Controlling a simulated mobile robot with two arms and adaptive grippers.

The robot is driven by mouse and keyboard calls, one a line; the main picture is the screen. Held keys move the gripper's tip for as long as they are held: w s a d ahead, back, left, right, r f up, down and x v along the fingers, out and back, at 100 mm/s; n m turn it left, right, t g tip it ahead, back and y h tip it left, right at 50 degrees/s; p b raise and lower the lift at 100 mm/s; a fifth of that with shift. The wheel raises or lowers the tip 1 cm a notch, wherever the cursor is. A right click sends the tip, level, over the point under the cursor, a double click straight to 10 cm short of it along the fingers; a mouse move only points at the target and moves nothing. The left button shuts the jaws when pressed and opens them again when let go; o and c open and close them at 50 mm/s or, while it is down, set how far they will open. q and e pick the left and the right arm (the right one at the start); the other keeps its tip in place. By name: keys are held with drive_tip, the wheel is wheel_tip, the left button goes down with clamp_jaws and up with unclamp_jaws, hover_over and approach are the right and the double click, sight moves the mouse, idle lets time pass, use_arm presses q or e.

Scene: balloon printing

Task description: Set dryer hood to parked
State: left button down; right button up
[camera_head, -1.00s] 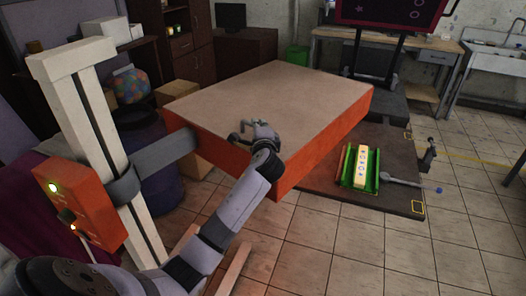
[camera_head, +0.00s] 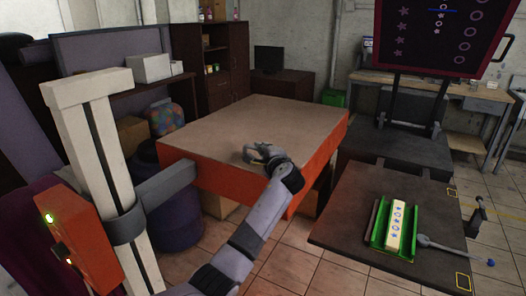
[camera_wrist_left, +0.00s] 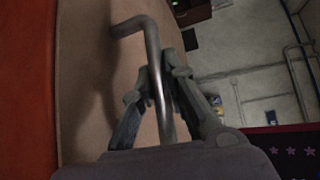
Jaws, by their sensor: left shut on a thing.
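The dryer hood (camera_head: 250,120) is a wide flat box with a tan top and orange-red sides. A grey bracket (camera_head: 165,187) joins it to a pale column (camera_head: 95,150) at the left. My left gripper (camera_head: 257,155) is at the hood's top, near its front side. In the left wrist view, its fingers (camera_wrist_left: 158,80) are shut around a bent grey metal handle (camera_wrist_left: 152,42) above the tan surface. The handle's lower end is hidden by the gripper. My right gripper is not in view.
A dark platen (camera_head: 350,215) lies right of the hood, carrying a green tray (camera_head: 379,235) with a star-printed pale block (camera_head: 396,230). An orange control box (camera_head: 75,245) with a green light is on the column. Shelves and a workbench (camera_head: 440,88) stand behind.

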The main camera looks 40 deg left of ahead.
use_arm(q)
drive_tip(key=shift+a+r, duration=0.15)
drive_tip(key=shift+r, duration=0.05)
drive_tip(key=c, duration=2)
unclamp_jaws()
drive_tip(key=shift+a, duration=0.1)
drive_tip(key=shift+o, duration=1.4)
drive_tip(key=shift+w+a+f, duration=0.15)
drive_tip(key=shift+a+f, duration=0.05)
drive_tip(key=shift+a, duration=0.05)
drive_tip(key=shift+o, duration=0.6)
drive_tip(key=shift+d, duration=0.3)
drive_tip(key=v, duration=1.2)
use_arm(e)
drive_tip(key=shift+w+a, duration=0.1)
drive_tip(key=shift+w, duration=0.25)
use_arm(q)
drive_tip(key=shift+a, duration=0.1)
